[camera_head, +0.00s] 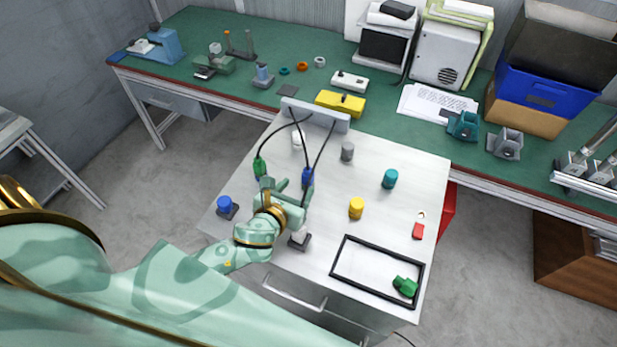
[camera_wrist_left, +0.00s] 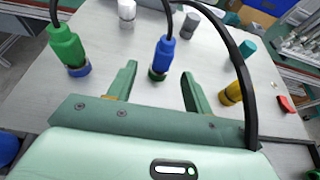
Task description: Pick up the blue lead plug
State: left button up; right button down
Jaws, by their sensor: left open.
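The blue lead plug (camera_head: 307,175) stands upright on the white worktop, with a black cable rising from its top. In the left wrist view the blue lead plug (camera_wrist_left: 164,54) shows beyond my fingers, near the line between them, with a dark green ring at its foot. My left gripper (camera_head: 294,188) is open and empty, its fingers (camera_wrist_left: 159,73) pointing toward the plug with a gap left in front of it. The green lead plug (camera_head: 260,167) stands to the left, also on a black cable (camera_wrist_left: 66,45). My right gripper is not in view.
A third black cable (camera_wrist_left: 246,95) hangs close on the right of my gripper; its end is hidden. A yellow cylinder (camera_head: 356,208), a teal one (camera_head: 390,178) and a grey one (camera_head: 347,151) stand to the right. A black frame (camera_head: 335,260) lies front right.

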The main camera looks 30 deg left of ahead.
aim_at(305, 180)
pick_arm(q)
jog(key=x, duration=0.3)
jog(key=shift+w+f, duration=0.15)
jog(key=shift+w, duration=0.1)
jog(key=shift+w+f, duration=0.15)
jog(key=shift+w, duration=0.4)
jog(key=x, duration=0.2)
jog(key=b+x, duration=0.1)
jog(key=x, duration=0.1)
jog(key=shift+w+d+f, duration=0.1)
jog(key=shift+w+d, duration=0.1)
jog(key=shift+w, duration=0.15)
jog(key=shift+s, duration=0.1)
jog(key=shift+c, duration=0.6)
jog(key=c, duration=1)
